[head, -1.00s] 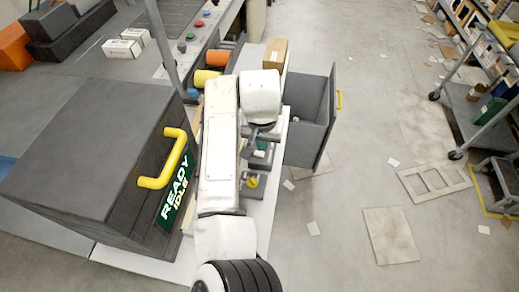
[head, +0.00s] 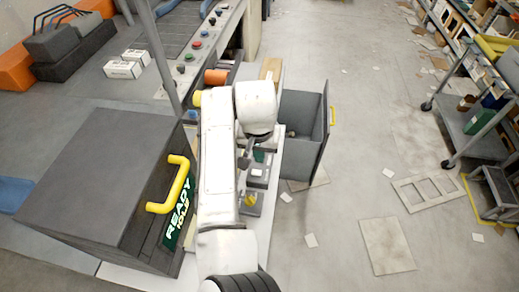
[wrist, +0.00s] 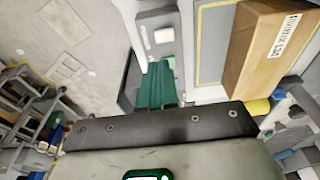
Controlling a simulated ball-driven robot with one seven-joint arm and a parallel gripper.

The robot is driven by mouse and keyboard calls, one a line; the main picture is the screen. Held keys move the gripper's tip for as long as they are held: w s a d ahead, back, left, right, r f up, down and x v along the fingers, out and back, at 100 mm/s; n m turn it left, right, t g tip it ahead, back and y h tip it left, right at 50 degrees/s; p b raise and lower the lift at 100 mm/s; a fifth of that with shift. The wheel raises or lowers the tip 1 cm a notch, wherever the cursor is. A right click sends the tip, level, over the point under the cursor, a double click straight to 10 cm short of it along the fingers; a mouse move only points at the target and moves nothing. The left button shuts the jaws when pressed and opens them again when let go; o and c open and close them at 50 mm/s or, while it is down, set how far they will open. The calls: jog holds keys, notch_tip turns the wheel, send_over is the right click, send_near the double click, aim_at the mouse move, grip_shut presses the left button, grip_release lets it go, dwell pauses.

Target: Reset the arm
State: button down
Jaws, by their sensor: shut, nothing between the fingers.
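My white arm (head: 217,165) reaches up the middle of the head view and bends over at its far end. My gripper (head: 244,162) hangs below that bend, a small dark shape above the narrow bench (head: 264,215). It is shut with nothing held, and the arm hides part of it. In the wrist view a dark bar with screws crosses the lower part, and a green block (wrist: 156,85) shows beyond it.
A large grey cabinet (head: 85,165) with a yellow handle (head: 172,188) stands close on the left. An open grey drawer (head: 303,120) juts out to the right. A cardboard box (wrist: 268,50) lies near the gripper. Open floor lies right, with flat panels (head: 386,246) and a cart (head: 470,125).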

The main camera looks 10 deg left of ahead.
jog(key=shift+d, duration=0.1)
jog(key=s+d+f+m+h+b, duration=0.1)
jog(key=s+d+f, duration=0.15)
jog(key=d, duration=0.75)
jog(key=s+d+f+h, duration=0.1)
jog(key=s+d+f, duration=0.15)
jog(key=d, duration=0.75)
jog(key=s+d+f+m+h+b, duration=0.1)
jog(key=s+d+f, duration=0.15)
jog(key=d, duration=0.75)
jog(key=s+d+f, duration=0.3)
jog(key=s+d, duration=0.2)
jog(key=s, duration=0.1)
jog(key=s+a+f+y, duration=0.1)
jog(key=s, duration=0.9)
jog(key=s+a+f+n+y+b, duration=0.1)
jog(key=s+f, duration=0.1)
jog(key=s, duration=0.9)
jog(key=shift+n+g+y, duration=0.3)
jog(key=shift+g+y, duration=0.1)
